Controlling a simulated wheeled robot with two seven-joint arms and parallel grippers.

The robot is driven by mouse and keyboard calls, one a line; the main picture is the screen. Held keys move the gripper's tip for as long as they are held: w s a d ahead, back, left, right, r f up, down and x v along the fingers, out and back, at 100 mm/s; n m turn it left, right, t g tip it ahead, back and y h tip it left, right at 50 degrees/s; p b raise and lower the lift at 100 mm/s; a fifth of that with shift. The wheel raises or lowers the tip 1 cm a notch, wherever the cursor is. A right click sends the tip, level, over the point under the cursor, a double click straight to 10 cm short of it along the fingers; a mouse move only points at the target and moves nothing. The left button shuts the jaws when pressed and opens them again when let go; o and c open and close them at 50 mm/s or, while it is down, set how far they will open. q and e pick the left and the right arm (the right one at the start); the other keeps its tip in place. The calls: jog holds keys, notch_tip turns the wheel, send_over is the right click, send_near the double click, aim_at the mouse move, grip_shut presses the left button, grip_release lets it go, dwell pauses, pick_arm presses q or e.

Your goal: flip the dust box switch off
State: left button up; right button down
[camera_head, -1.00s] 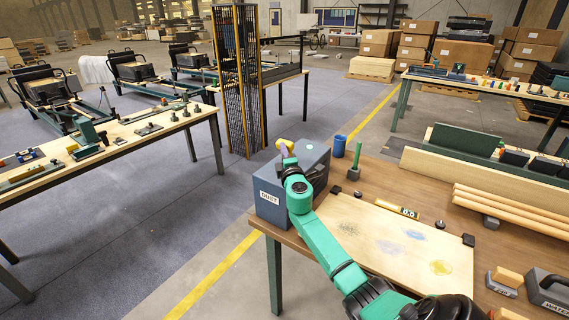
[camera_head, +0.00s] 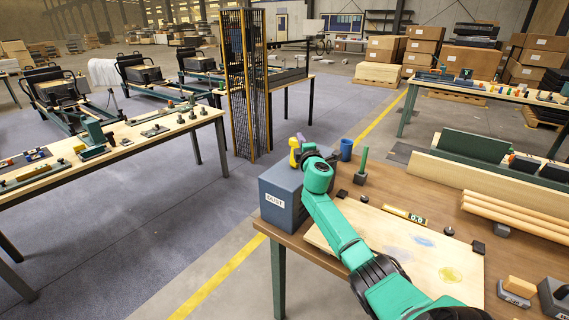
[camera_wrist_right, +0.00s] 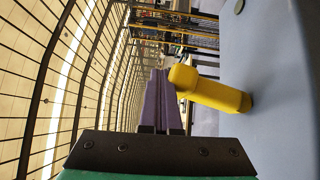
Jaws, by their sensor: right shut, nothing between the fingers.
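The dust box (camera_head: 281,207) is a blue-grey case with a white DUST label, at the near left corner of the workbench. Its yellow switch lever (camera_head: 294,153) stands up from the top. In the right wrist view the lever (camera_wrist_right: 218,92) juts from the grey box face with its rounded knob end towards my fingers. My right gripper (camera_head: 301,138) is at the lever, its purple fingertips showing just beside and behind the knob. In the wrist view its fingers (camera_wrist_right: 160,75) are together and empty, right next to the knob; I cannot tell whether they touch. My left gripper is out of view.
A blue cup (camera_head: 346,149) and a green-handled tool (camera_head: 362,165) stand just right of the box. A stained board (camera_head: 400,245) lies under my right arm. A tall black rack (camera_head: 246,85) stands beyond the box.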

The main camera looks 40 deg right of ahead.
jog(key=shift+d, duration=0.35)
jog(key=shift+f+m, duration=0.1)
jog(key=shift+m, duration=0.2)
dwell(1.0)
